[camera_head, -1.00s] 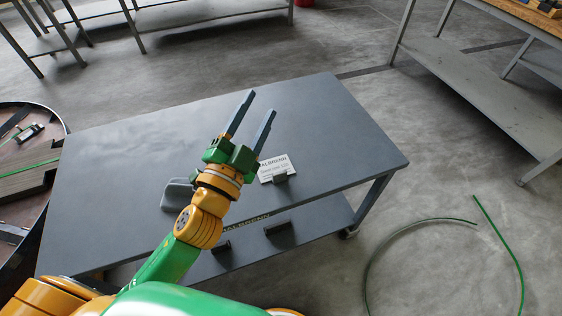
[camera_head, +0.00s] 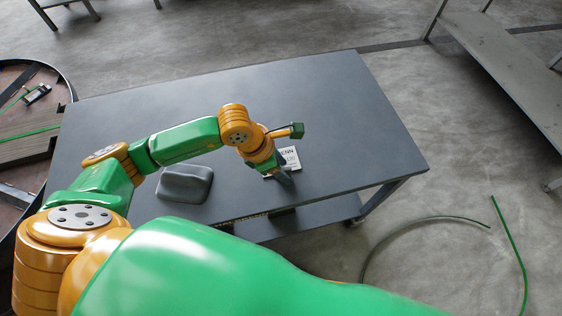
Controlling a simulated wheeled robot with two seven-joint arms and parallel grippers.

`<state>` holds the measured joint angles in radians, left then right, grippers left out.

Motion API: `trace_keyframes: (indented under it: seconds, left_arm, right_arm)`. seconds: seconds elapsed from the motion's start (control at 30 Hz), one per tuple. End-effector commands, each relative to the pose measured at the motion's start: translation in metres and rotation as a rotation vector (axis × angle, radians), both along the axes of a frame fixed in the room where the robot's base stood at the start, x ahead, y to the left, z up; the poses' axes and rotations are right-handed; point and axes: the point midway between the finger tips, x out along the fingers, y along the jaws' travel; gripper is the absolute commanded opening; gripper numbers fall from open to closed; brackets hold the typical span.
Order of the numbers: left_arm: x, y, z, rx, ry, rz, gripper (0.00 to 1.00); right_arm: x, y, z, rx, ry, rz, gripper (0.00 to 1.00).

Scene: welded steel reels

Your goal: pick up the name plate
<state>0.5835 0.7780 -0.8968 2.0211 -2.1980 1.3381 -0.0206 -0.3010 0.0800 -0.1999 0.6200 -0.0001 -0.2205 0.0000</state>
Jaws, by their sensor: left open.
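The name plate (camera_head: 291,155) is a small white card with dark lettering near the front right part of the grey table (camera_head: 330,110). My left gripper (camera_head: 284,178) points down at its near left side, and its wrist covers the left part of the plate. The jaws are open. I cannot tell whether a finger touches the plate. The dark block at the plate's foot is hidden or merged with the fingers. My right gripper is not in view.
A grey rounded object (camera_head: 184,183) lies on the table left of the plate. The table's far and right parts are bare. A round reel (camera_head: 62,85) stands at the left. A green hose (camera_head: 511,250) lies on the floor at right.

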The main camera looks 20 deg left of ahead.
Motion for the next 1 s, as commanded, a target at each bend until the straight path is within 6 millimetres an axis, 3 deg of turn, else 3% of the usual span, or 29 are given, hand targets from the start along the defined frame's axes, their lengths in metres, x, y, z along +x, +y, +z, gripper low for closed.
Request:
trace_keyframes:
  seconds: [0.23, 0.4, 0.43, 1.0]
  left_arm:
    - [0.0006, -0.0016, -0.003, -0.002, -0.001, -0.001, 0.49]
    - [0.0005, -0.0017, -0.0028, -0.002, -0.001, -0.001, 0.03]
    - [0.0005, -0.0017, -0.0028, -0.002, -0.001, -0.001, 0.0]
    - [0.0006, -0.0017, -0.0024, -0.003, 0.0, -0.002, 0.0]
  right_arm:
    - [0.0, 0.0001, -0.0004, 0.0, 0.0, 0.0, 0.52]
    - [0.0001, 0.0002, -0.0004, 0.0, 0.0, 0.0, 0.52]
    - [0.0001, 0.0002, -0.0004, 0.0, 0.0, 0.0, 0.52]
    - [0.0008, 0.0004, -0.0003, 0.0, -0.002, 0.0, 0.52]
